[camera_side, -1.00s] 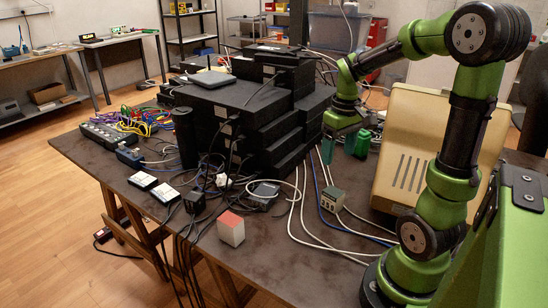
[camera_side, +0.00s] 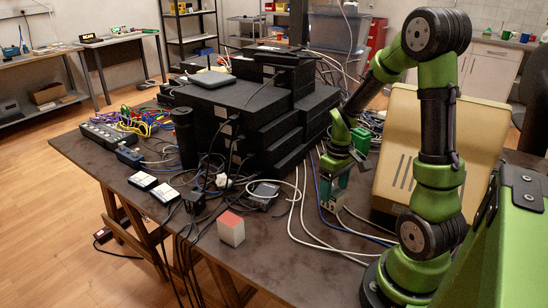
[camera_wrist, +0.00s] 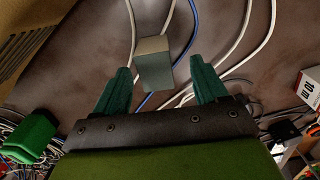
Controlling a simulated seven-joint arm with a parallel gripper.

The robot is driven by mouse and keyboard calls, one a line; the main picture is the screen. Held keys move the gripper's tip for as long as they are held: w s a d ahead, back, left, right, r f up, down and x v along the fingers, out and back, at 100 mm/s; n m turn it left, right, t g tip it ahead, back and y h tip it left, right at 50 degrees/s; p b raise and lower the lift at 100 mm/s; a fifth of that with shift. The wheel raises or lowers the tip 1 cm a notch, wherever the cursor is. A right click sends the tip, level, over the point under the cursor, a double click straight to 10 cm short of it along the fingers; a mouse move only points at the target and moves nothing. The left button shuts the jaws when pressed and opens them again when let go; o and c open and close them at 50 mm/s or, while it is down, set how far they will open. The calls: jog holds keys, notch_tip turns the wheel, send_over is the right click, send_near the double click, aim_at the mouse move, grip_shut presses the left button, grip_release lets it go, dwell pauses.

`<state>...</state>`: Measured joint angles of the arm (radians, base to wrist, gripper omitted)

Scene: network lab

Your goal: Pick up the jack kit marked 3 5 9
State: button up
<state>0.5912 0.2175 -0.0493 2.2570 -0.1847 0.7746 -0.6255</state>
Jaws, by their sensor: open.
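A small grey-green box with dark openings on its front, apparently a jack kit (camera_side: 328,205), stands on the dark table; no number on it can be read. In the wrist view this box (camera_wrist: 153,62) shows between my fingers, its pale top facing the camera. My gripper (camera_side: 336,186) is open directly over the box in the side view, its green fingers pointing down and partly covering it. In the wrist view my gripper (camera_wrist: 159,66) has one finger on each side of the box, with gaps. Whether the fingers touch it cannot be told.
White and blue cables (camera_side: 300,215) run around the box. A large beige case (camera_side: 438,155) stands to the right, and stacked black equipment (camera_side: 255,125) to the left. A red-and-white block (camera_side: 231,229) and white-topped boxes (camera_side: 165,193) sit farther left.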

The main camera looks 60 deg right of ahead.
aim_at(334, 191)
jog(key=f, duration=0.4)
jog(key=shift+w+d+f, duration=0.15)
jog(key=shift+d+f, duration=0.15)
jog(key=shift+d, duration=0.05)
